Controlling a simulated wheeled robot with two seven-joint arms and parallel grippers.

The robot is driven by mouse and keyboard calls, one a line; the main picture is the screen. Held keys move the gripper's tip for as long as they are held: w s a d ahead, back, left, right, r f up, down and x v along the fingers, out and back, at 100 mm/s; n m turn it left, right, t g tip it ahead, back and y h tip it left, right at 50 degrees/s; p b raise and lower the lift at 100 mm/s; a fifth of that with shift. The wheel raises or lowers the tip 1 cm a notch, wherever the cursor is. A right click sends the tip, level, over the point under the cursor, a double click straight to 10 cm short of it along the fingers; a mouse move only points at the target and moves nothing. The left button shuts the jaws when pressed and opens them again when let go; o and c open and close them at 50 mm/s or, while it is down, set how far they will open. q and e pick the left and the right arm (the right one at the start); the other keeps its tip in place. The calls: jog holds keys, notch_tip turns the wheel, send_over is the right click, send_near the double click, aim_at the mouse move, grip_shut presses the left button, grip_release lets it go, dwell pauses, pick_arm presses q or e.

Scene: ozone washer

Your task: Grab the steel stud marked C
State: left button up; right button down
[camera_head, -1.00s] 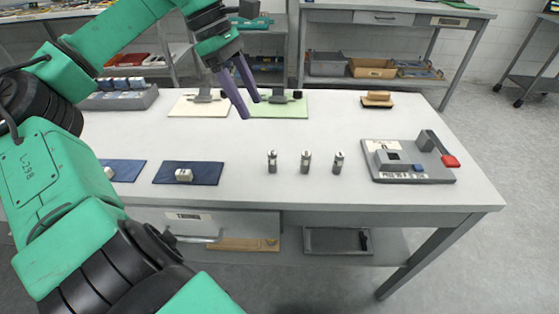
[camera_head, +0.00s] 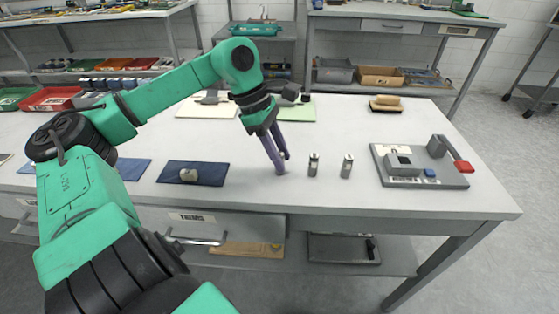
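Two small steel studs with dark tops stand upright on the white table: a middle stud (camera_head: 313,164) and a right stud (camera_head: 347,166). Their letters are too small to read. My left gripper (camera_head: 283,164) points down, its purple fingers low over the table just left of the middle stud. My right gripper is not in view.
A grey fixture with a red-ended lever (camera_head: 420,183) stands at the right. A brown-and-tan block (camera_head: 387,103) lies behind it. A dark blue mat (camera_head: 210,174) with a small pale piece lies to the left. The table's front edge is close to the studs.

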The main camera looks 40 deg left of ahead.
pick_arm(q)
grip_shut()
jog(key=shift+r, duration=0.1)
